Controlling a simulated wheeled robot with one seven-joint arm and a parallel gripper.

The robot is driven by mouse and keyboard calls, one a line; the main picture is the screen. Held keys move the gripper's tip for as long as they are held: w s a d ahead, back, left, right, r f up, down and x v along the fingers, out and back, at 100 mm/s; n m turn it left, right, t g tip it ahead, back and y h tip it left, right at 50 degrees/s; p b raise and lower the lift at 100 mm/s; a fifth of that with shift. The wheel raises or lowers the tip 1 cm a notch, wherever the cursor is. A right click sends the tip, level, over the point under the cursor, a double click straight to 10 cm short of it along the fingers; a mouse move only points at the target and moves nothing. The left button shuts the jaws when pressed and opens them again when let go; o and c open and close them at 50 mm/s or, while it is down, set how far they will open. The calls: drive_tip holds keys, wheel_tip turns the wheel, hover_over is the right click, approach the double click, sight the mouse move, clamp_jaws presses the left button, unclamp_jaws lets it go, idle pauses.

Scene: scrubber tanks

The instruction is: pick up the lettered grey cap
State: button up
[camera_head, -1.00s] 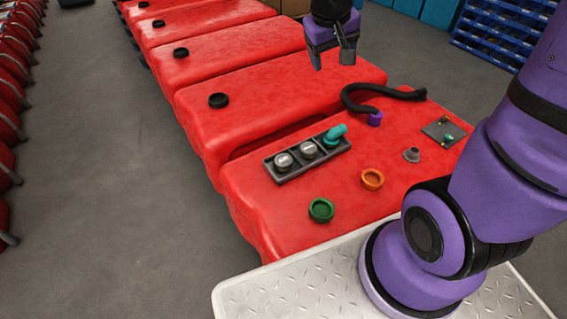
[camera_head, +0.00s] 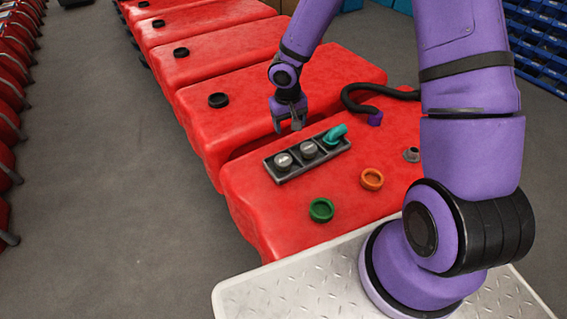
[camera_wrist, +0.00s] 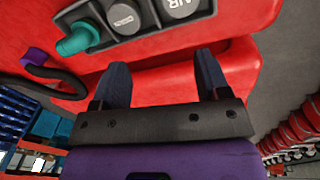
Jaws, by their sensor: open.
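A dark grey tray (camera_head: 316,163) with three compartments sits on the nearest red tank. Its left compartment holds a grey cap (camera_head: 284,161), which shows large letters like "AIR" in the wrist view (camera_wrist: 184,8). The middle compartment holds a second grey cap (camera_head: 308,149), with smaller, blurred lettering in the wrist view (camera_wrist: 123,18). The right compartment holds a teal elbow piece (camera_head: 335,132). My gripper (camera_head: 287,121) is open and empty, above and behind the tray on its far side. In the wrist view its fingers (camera_wrist: 162,66) are apart, with red tank surface between them.
A green ring-like cap (camera_head: 321,210) and an orange one (camera_head: 372,179) lie in front of the tray. A black hose (camera_head: 366,100) with a purple end lies to the right. A small grey fitting (camera_head: 411,155) is beside my arm. More red tanks stretch behind.

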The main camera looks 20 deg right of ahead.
drive_tip(key=y, duration=0.1)
hover_over(283, 158)
drive_tip(key=shift+g, duration=0.3)
wheel_tip(283, 158, down, 6)
drive_tip(key=shift+a+r, duration=0.1)
drive_tip(key=shift+a, duration=0.05)
drive_tip(key=shift+f, duration=5.2)
drive_tip(key=c, duration=0.5)
